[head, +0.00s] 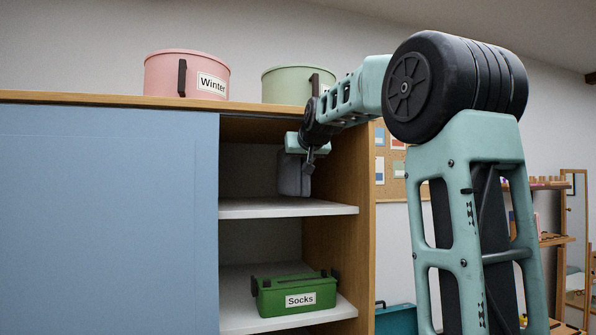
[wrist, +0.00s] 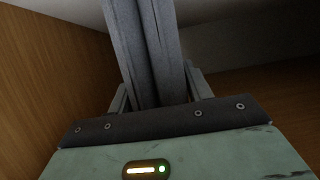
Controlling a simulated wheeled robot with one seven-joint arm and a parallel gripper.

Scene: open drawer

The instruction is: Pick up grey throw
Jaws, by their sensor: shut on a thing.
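The grey throw (head: 291,175) is a folded dark grey cloth inside the upper compartment of the cabinet, above the white shelf (head: 250,208). In the wrist view the grey throw (wrist: 145,50) stands out from between the jaws as folded layers. My gripper (head: 306,160) is inside the compartment's opening, shut on the throw. In the wrist view my gripper (wrist: 158,98) has one finger on each side of the cloth. In the head view the throw hangs below the gripper. I cannot tell whether its lower end touches the shelf.
A blue sliding door (head: 110,220) covers the cabinet's left part. The wooden side wall (head: 345,185) is close on the right. A green Socks box (head: 297,295) sits on the lower shelf. A pink Winter box (head: 187,75) and a pale green box (head: 285,86) stand on top.

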